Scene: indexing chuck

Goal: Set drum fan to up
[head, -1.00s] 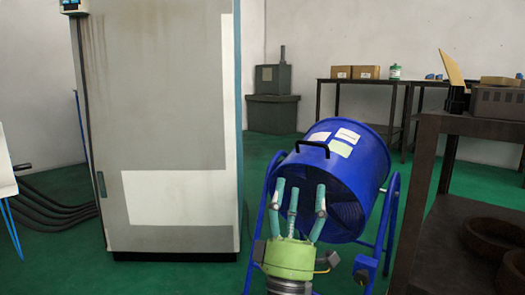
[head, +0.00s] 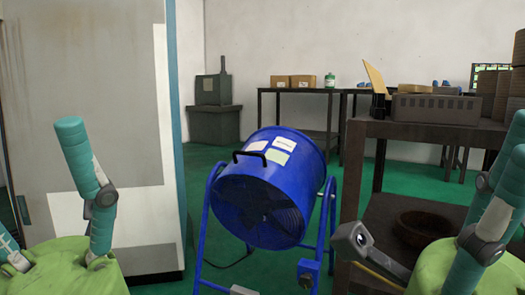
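The blue drum fan (head: 315,178) stands in the middle of the head view on a blue tubular stand. Its dark grille (head: 255,212) faces me and looks tipped slightly downward. A black handle (head: 250,154) sits at the top of the front rim. My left gripper (head: 50,185) is at the lower left, its teal fingers apart and empty, well clear of the fan. My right gripper (head: 498,185) is at the lower right, fingers spread and empty, partly cut off by the picture edge. Neither gripper touches the fan.
A tall grey cabinet (head: 95,110) stands left of the fan. A dark workbench (head: 400,130) with a grey box and stacked parts stands close on the right. A table (head: 310,92) with cartons is behind. Green floor is open between cabinet and fan.

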